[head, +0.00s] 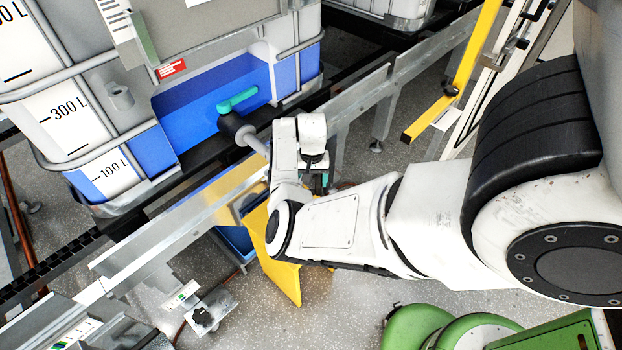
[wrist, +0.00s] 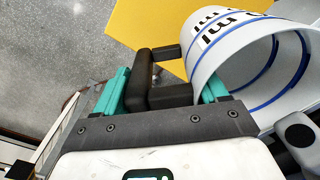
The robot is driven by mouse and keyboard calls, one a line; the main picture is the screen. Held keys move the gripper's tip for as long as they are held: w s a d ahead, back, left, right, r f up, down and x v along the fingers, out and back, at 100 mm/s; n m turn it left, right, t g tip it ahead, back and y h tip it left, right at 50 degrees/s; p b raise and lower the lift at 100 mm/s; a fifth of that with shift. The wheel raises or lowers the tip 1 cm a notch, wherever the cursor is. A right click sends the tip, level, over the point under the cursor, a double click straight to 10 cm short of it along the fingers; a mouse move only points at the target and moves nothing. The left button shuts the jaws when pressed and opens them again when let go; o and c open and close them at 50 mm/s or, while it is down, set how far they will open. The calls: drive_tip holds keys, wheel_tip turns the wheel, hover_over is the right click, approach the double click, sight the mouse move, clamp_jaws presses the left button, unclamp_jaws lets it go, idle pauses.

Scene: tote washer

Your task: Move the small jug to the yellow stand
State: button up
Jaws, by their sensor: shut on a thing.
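The small jug (wrist: 215,62) is white with blue lines and black markings, and has a black handle (wrist: 146,72). It fills the upper right of the wrist view with its open rim showing. My gripper (wrist: 163,88) has its teal fingers on either side of the handle and is shut on it. The yellow stand (wrist: 135,28) shows behind the jug in the wrist view; whether the jug touches it I cannot tell. In the head view the yellow stand (head: 287,272) is below my wrist, partly covered by my arm. The jug is mostly or wholly hidden there.
A large caged tank (head: 70,110) with a teal-handled valve (head: 238,100) stands close by my wrist. A metal rail (head: 170,225) runs diagonally past it. A blue bin (head: 232,240) is beside the stand. A yellow bar (head: 470,60) stands upper right. Green-topped items (head: 475,330) are lower right.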

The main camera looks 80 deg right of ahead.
sight(312, 192)
drive_tip(key=shift+f, duration=0.1)
drive_tip(key=shift+a+f+b, duration=0.1)
drive_tip(key=shift+f+b, duration=2.25)
drive_tip(key=shift+f, duration=1.25)
drive_tip(key=shift+f+b, duration=0.3)
drive_tip(key=shift+f, duration=0.15)
drive_tip(key=shift+f+b, duration=0.45)
drive_tip(key=shift+f, duration=0.1)
